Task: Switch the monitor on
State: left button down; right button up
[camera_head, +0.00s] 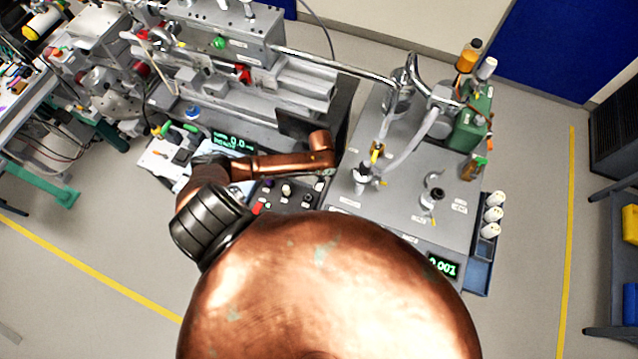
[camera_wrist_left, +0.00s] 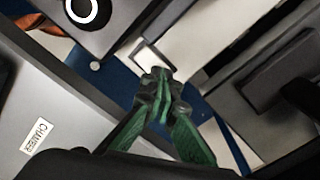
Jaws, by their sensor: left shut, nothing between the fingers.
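A dark, blank panel that looks like the monitor (camera_head: 294,126) stands on the bench just behind my copper left forearm in the head view. Its lower part is hidden by my arm, and I cannot make out a power button. My right gripper is not in view.
A control panel with knobs (camera_head: 287,190) lies just left of my gripper. The grey bench (camera_head: 345,190) with valves and pipes is to the right. A CHAMBER label (camera_wrist_left: 37,136) shows in the wrist view. A green display (camera_head: 233,143) is lit to the left.

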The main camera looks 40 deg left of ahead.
pick_arm(q)
jog(key=shift+f+b, duration=0.35)
jog(key=shift+f, duration=0.4)
dwell(0.3)
notch_tip(320, 180, up, 7)
jog(key=p, duration=0.8)
jog(key=shift+r, duration=0.1)
dwell(0.6)
